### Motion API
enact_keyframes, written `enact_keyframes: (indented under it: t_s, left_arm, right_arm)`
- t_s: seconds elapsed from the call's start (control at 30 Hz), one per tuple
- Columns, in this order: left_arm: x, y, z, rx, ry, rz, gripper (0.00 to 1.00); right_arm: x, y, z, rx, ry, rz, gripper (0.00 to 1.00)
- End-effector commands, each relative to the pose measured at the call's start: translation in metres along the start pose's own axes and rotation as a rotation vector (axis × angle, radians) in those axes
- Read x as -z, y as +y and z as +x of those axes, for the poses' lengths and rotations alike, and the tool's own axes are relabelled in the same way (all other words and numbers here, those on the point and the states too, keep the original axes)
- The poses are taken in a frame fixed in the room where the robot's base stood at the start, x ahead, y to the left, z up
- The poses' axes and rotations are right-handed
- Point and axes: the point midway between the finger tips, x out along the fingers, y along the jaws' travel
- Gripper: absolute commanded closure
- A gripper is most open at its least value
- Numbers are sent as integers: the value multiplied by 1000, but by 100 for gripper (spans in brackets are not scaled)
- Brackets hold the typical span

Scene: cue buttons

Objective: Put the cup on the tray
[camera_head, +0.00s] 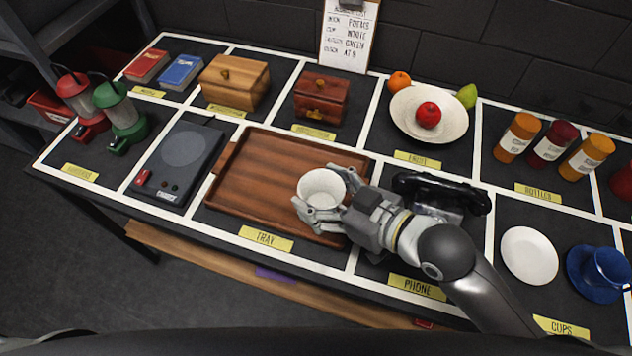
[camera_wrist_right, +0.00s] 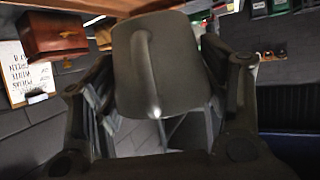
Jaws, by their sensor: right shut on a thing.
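The white cup (camera_head: 322,187) is in my right gripper (camera_head: 315,190), whose fingers are shut around its sides. The cup is over the right part of the brown wooden tray (camera_head: 262,165), opening upward. I cannot tell whether its base touches the tray. In the right wrist view the cup (camera_wrist_right: 160,62) fills the space between the fingers and looks dark, with its handle facing the camera. My left gripper is not in view.
A black phone (camera_head: 440,190) lies right of the tray, under and beside my right arm. A grey scale-like device (camera_head: 182,155) stands left of the tray. A white saucer (camera_head: 529,255) and a blue cup (camera_head: 606,268) are at the right. The tray's left part is clear.

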Motion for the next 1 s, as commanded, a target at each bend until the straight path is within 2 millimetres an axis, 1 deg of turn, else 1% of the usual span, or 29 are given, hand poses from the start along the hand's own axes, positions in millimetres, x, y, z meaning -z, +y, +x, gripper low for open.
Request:
enact_keyframes:
  t_s: [0.03,0.23,0.3,0.5,0.77,0.9,1.0]
  left_arm:
    - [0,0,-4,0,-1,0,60]
    - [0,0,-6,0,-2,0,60]
    - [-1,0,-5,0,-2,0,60]
    - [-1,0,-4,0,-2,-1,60]
    - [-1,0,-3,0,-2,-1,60]
    - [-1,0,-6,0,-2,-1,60]
    - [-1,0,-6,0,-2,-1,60]
  right_arm:
    - [2,10,8,-3,3,-2,59]
    - [-5,39,39,-2,3,0,59]
    - [-16,45,50,0,1,1,59]
    - [-35,62,74,0,3,1,59]
    - [-45,71,88,0,4,-1,59]
    - [-63,72,96,0,0,2,59]
    - [-72,72,99,0,3,0,59]
